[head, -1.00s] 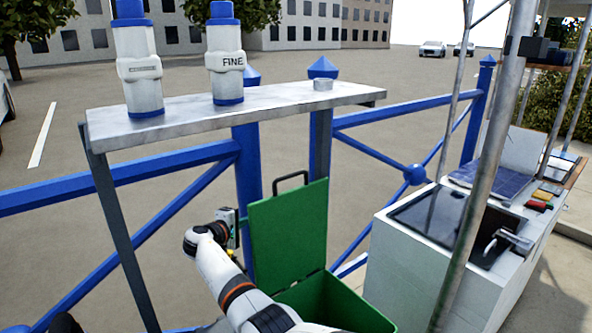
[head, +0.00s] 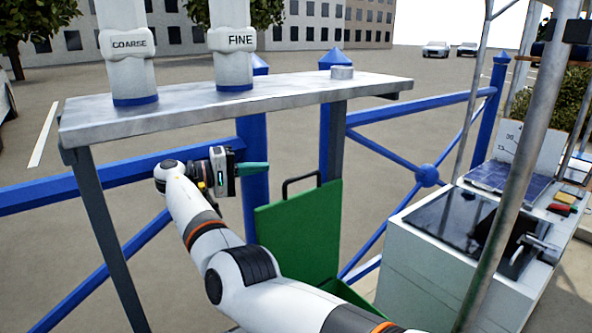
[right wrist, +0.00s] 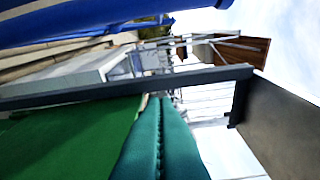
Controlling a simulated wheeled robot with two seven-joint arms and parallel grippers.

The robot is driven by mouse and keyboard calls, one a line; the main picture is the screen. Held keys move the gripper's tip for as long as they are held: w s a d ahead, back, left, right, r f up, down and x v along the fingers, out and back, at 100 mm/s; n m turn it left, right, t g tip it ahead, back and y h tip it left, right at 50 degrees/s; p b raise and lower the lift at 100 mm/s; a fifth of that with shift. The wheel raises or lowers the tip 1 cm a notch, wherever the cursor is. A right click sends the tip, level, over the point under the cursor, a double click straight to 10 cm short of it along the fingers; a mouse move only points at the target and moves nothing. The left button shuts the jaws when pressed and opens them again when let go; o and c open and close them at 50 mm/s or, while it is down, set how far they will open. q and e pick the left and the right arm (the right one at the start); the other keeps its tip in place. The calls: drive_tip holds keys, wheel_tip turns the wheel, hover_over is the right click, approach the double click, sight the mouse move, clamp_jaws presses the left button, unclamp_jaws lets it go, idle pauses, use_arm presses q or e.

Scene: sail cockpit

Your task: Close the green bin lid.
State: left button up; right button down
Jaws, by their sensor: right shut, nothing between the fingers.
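The green bin lid (head: 298,232) stands open and upright behind the green bin (head: 345,293), with a black loop handle (head: 301,184) on its top edge. The bin is mostly cut off or hidden by my right arm. My right gripper (head: 263,168) has teal fingers pressed together with nothing between them. It is left of the handle and a little above the lid's top edge, apart from it in the head view. In the right wrist view, the shut fingers (right wrist: 160,145) point past the green lid (right wrist: 65,140). My left gripper is not in view.
A grey shelf (head: 200,112) bearing the COARSE (head: 130,50) and FINE (head: 232,45) grinders spans above, on dark posts (head: 105,240). A blue railing (head: 105,183) runs behind. A white console (head: 430,265) stands right of the bin.

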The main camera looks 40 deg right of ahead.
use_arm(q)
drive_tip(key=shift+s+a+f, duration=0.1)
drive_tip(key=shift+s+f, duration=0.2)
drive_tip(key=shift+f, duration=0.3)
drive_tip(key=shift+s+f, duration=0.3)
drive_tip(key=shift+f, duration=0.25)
use_arm(e)
drive_tip(key=s+d, duration=0.6)
drive_tip(key=shift+s+d+f, duration=0.2)
drive_tip(key=shift+f, duration=0.25)
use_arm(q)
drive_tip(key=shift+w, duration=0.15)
